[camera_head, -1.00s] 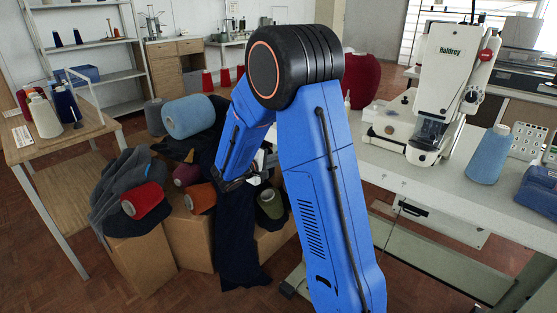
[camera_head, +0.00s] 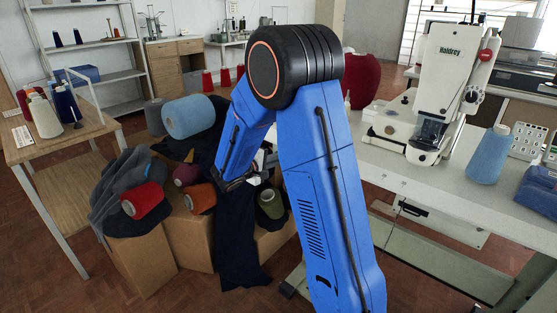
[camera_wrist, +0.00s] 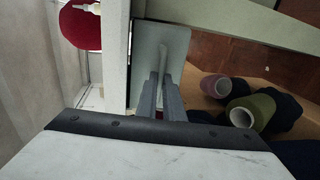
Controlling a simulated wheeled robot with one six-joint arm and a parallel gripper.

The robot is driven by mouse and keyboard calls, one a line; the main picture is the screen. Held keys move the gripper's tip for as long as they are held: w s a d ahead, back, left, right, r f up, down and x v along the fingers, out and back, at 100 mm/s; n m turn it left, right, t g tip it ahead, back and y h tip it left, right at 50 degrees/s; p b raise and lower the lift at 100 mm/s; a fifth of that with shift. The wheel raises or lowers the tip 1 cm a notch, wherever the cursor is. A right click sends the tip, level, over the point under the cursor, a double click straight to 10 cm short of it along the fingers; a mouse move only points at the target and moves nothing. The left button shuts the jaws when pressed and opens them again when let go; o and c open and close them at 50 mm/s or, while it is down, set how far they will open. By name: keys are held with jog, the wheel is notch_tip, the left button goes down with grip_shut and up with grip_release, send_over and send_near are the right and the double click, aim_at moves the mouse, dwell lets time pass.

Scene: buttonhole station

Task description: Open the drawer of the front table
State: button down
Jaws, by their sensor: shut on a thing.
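The front table (camera_head: 455,185) is the pale table at the right that carries the white Haldrey machine. In the wrist view a light grey panel (camera_wrist: 176,42), seemingly a drawer front, stands beside a pale table post. My gripper (camera_wrist: 161,90) is at this panel, with its two grey fingers close together on a thin upright handle (camera_wrist: 163,58). I cannot tell how far the drawer stands out.
Cardboard boxes (camera_head: 187,240) with yarn cones and dark cloth stand left of my arm. An olive cone (camera_wrist: 258,108) and a mauve cone (camera_wrist: 216,86) lie close to the fingers' right. A wooden table (camera_head: 50,150) stands at far left. Some floor between is clear.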

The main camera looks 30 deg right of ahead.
jog(key=f+v, duration=0.2)
jog(key=v, duration=0.8)
jog(key=a+f+v, duration=0.1)
jog(key=f+v, duration=0.1)
jog(key=v, duration=0.8)
jog(key=shift+s+f, duration=0.15)
jog(key=shift+a, duration=0.1)
jog(key=c, duration=1.9)
grip_release()
jog(key=shift+a, duration=0.1)
jog(key=v, duration=1.7)
jog(key=shift+a, duration=0.1)
